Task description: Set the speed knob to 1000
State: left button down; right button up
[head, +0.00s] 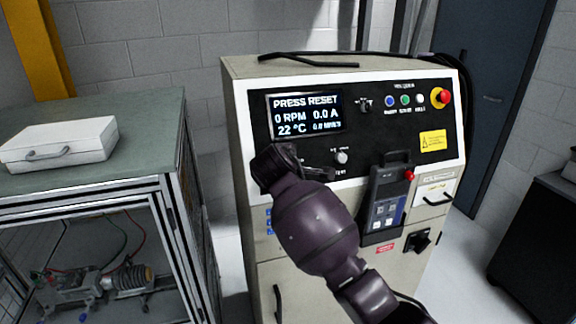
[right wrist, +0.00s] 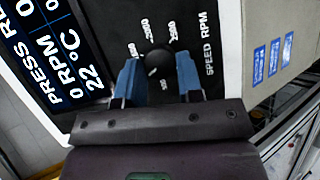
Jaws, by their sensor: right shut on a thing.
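The dark speed knob (right wrist: 157,61) shows in the right wrist view, on the black panel beside the "SPEED RPM" lettering. Number marks are printed around it; I cannot surely read its pointer setting. The blue fingers of my right gripper (right wrist: 158,73) lie on both sides of the knob, shut on it. In the head view my right arm covers the knob, and its wrist is at the panel's lower left. The display (head: 306,117) reads "PRESS RESET", 0 RPM, 0.0 A and 22 °C. My left gripper is not in view.
A pale knob (head: 341,157) sits just right of my right gripper. A handheld pendant (head: 387,200) hangs on the cabinet front. A red emergency stop (head: 441,97) is at upper right. A bench (head: 150,135) with a white case (head: 60,144) stands at left.

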jog(key=shift+f, duration=0.1)
dwell(0.3)
jog(key=o, duration=0.9)
